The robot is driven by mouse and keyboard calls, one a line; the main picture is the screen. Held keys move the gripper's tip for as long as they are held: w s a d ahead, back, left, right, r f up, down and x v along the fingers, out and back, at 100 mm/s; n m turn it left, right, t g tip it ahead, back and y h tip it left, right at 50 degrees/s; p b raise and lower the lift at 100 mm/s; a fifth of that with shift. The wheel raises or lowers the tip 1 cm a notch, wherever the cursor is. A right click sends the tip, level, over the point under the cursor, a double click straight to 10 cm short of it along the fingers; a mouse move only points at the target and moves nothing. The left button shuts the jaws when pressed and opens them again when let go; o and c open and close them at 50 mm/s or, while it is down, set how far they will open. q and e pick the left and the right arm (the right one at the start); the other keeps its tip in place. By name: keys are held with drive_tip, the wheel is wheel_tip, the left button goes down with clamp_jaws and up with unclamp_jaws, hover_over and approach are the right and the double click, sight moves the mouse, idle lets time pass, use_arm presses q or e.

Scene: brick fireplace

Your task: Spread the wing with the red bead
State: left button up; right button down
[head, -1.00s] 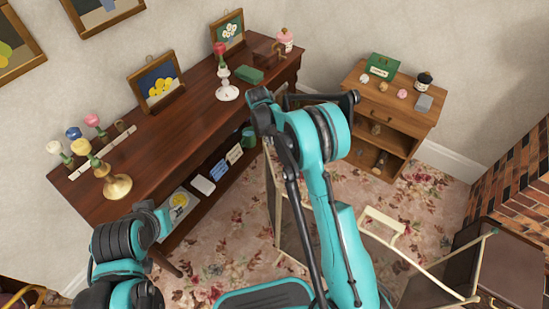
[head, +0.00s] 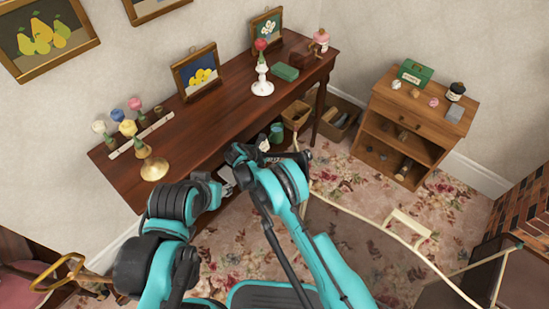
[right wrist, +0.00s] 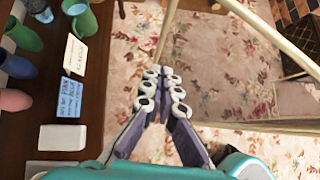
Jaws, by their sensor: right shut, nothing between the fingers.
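A folding screen with a cream frame (head: 350,213) and see-through dark mesh stands on the carpet at the lower right of the head view. The frame also crosses the top and right of the right wrist view (right wrist: 265,35). I cannot make out a red bead on it. My right gripper (right wrist: 162,88) is shut and empty, with a thin cream upright of the frame just beyond its fingertips; whether they touch is unclear. In the head view its fingers are hidden by my arm. My left gripper (head: 226,183) is by the long table's front edge; its fingers are not clear.
A long dark wooden table (head: 215,128) along the wall holds candlesticks and pictures, with cards and jugs on its lower shelf. A small wooden cabinet (head: 400,125) stands at the right back. A brick fireplace (head: 525,210) is at the far right. Flowered carpet (head: 365,185) lies between.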

drive_tip(key=w+d+f+b, duration=0.3)
drive_tip(key=w+d+f, duration=0.1)
drive_tip(key=w+d, duration=0.2)
drive_tip(key=shift+f, duration=0.15)
drive_tip(key=shift+s+a, duration=0.1)
